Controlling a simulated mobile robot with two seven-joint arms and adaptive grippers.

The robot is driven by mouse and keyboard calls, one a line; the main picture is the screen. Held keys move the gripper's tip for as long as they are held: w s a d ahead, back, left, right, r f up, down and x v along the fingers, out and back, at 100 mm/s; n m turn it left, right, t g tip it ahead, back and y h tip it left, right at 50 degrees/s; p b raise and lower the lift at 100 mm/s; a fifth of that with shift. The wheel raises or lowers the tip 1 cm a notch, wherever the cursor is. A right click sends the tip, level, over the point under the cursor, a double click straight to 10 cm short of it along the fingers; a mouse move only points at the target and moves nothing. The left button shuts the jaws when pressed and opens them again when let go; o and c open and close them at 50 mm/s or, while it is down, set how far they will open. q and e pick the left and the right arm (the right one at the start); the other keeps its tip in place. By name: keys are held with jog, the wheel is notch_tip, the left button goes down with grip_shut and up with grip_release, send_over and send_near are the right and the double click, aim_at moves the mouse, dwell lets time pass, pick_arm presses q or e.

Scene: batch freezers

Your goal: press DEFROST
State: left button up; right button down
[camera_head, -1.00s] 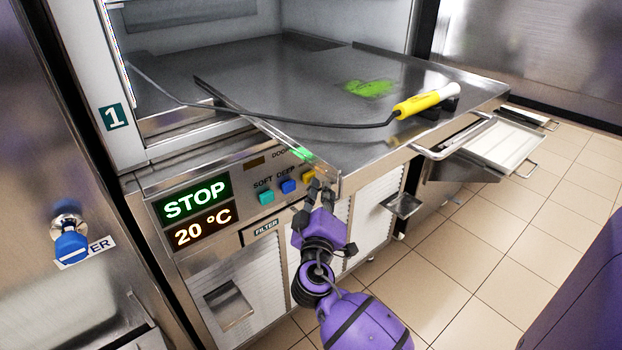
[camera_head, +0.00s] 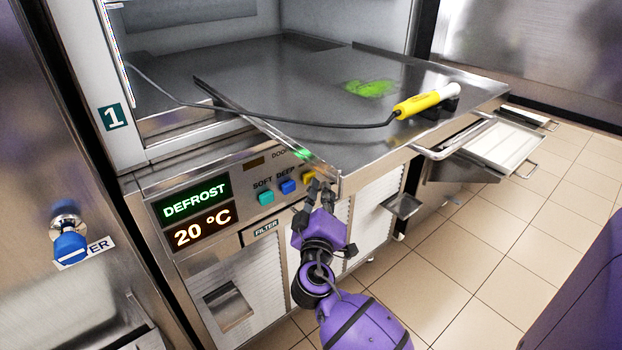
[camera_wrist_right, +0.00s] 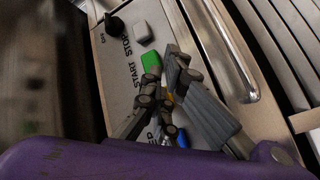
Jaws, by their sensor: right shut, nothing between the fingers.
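The control panel (camera_head: 250,172) is under the steel top of unit 1. Its upper display (camera_head: 195,202) reads DEFROST in green; the lower one (camera_head: 203,232) reads 20 °C. Along the panel are a teal button (camera_head: 266,198), a blue button (camera_head: 288,187) and a yellow button (camera_head: 308,177). My right gripper (camera_head: 318,189) is shut and empty, its fingertips at the yellow button; I cannot tell whether they touch. The yellow button's label is hidden. In the right wrist view, the fingers partly cover the yellow button (camera_wrist_right: 168,98). My left gripper is not in view.
A yellow-handled tool (camera_head: 420,103) with a black cord lies on the steel top above the panel. A green smear (camera_head: 369,88) is on that top. In the right wrist view, a green button (camera_wrist_right: 151,61), a white button (camera_wrist_right: 143,32) and a black knob (camera_wrist_right: 114,25) lie beyond the fingers.

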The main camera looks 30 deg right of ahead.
jog(key=shift+s, duration=0.6)
jog(key=shift+s+d, duration=0.15)
jog(key=shift+s, duration=1.1)
jog(key=shift+s+d, duration=0.1)
jog(key=shift+s, duration=1.15)
